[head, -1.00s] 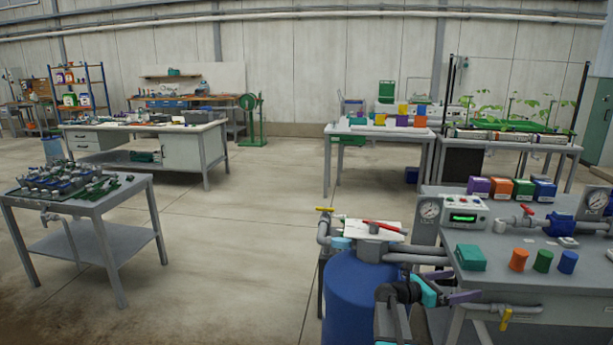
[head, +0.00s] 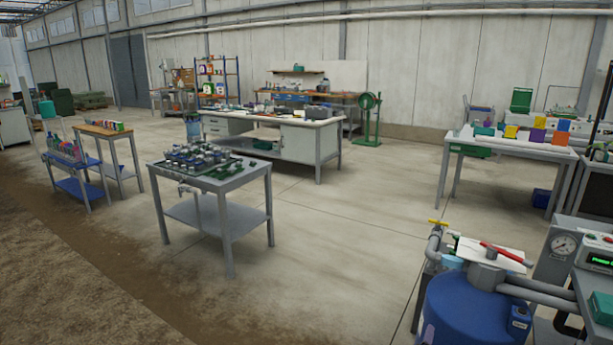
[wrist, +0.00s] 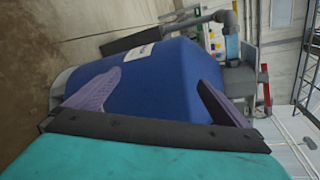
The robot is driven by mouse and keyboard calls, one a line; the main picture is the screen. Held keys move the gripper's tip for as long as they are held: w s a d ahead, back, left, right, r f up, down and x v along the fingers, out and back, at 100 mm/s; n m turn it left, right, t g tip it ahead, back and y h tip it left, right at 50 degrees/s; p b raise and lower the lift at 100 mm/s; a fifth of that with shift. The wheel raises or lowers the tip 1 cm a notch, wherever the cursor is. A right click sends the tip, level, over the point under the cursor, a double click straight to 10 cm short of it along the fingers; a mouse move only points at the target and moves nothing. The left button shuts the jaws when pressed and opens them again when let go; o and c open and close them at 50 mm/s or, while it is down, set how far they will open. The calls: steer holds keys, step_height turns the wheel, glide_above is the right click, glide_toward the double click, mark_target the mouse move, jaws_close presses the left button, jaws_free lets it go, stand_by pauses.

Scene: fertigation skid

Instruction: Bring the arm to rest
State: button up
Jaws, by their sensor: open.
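My gripper (wrist: 160,78) shows in the wrist view with its two purple fingers spread apart and nothing between them. The blue tank (wrist: 165,85) lies beyond the fingers and fills the middle of that view, which is turned on its side. I cannot tell how far the fingertips are from its wall. In the head view the same blue tank (head: 465,310) stands at the lower right, with a red-handled valve on its top. My arm is mostly out of the head view, so its pose is hard to tell.
A grey bench (head: 597,290) with a gauge and a display box stands right of the tank. A grey cart (head: 240,185) with metal fittings is left of centre. A table (head: 480,145) with coloured boxes stands at the back right. Concrete floor between them is clear.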

steer(key=s+a+f+n+g+y, duration=0.2)
steer(key=s+a+f+n+y, duration=0.2)
steer(key=s+a+f+n, duration=0.5)
steer(key=s+a+f+n+g+y, duration=0.2)
steer(key=a+f+n+y, duration=0.4)
steer(key=a, duration=0.6)
steer(key=s+a+f+n+g, duration=0.2)
steer(key=s+f+g, duration=0.1)
steer(key=s, duration=0.3)
steer(key=s+a+f+n+g, duration=0.2)
steer(key=s+f, duration=0.2)
steer(key=s, duration=0.2)
steer(key=s+d+r+n+g+h, duration=0.1)
steer(key=s+n+g, duration=0.3)
steer(key=s, duration=0.6)
steer(key=s+d+r+n+g+h, duration=0.1)
steer(key=s+n+g, duration=0.4)
steer(key=s, duration=0.6)
steer(key=shift+s+d+n+p, duration=0.15)
steer(key=shift+d+n+p, duration=0.15)
steer(key=shift+d+n, duration=0.35)
